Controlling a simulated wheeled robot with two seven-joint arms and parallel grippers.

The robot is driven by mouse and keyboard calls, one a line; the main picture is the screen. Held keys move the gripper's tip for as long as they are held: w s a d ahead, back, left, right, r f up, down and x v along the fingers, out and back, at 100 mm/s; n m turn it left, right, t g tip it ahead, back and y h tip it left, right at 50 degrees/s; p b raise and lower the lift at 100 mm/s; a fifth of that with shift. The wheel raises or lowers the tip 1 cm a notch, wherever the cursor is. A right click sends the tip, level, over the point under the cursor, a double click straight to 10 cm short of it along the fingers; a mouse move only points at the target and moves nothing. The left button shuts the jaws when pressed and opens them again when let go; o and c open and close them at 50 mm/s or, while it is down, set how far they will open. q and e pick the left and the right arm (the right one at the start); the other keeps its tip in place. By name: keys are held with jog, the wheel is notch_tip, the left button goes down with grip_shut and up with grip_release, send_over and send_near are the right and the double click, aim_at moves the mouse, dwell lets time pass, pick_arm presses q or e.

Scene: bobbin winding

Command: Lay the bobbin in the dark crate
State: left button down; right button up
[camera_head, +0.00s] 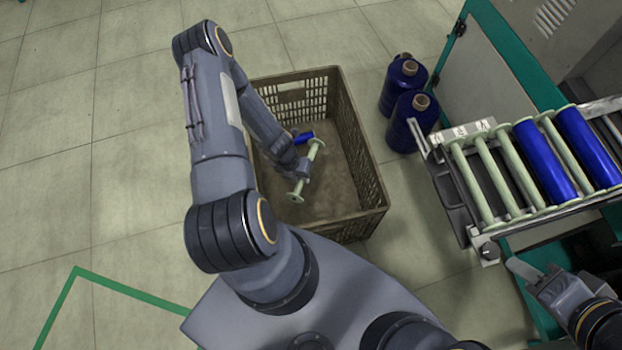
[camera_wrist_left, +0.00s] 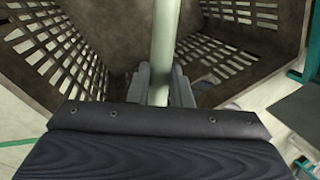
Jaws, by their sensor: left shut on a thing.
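The dark crate (camera_head: 372,180) is a brown slatted box on the floor in the middle of the head view; its walls also fill the left wrist view (camera_wrist_left: 110,50). My left gripper (camera_head: 303,171) reaches into it and is shut on a pale green bobbin (camera_head: 309,161). The bobbin is bare and tilted, with a round flange at each end. In the left wrist view its shaft (camera_wrist_left: 163,45) runs up between the fingers. Whether it touches the crate floor I cannot tell. My right gripper (camera_head: 537,276) is at the lower right, away from the crate; its jaw opening is unclear.
A blue piece (camera_head: 304,138), perhaps a wound bobbin, shows in the crate beside the held bobbin, partly hidden. A rack at right holds pale bobbins (camera_head: 472,182) and blue wound ones (camera_head: 545,160). Blue spools (camera_head: 411,121) stand right of the crate. Floor left is clear.

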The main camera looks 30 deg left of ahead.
pick_arm(q)
notch_tip(320, 180, down, 22)
jog(key=w+b, duration=0.1)
jog(key=b, duration=2)
jog(key=w+a+f+b, duration=0.3)
jog(key=w+a+f, duration=0.1)
jog(key=w+a+f+b, duration=0.3)
jog(key=w+a+f, duration=0.1)
jog(key=a+f, duration=0.1)
jog(key=shift+w+a+f, duration=0.15)
jog(key=shift+w, duration=0.25)
jog(key=shift+w+a+f, duration=0.3)
jog(key=shift+a+f, duration=0.05)
jog(key=shift+w+a+f+b, duration=0.15)
jog(key=shift+f+b, duration=0.1)
jog(key=shift+b, duration=0.15)
jog(key=shift+f+b, duration=0.6)
jog(key=shift+f, duration=0.9)
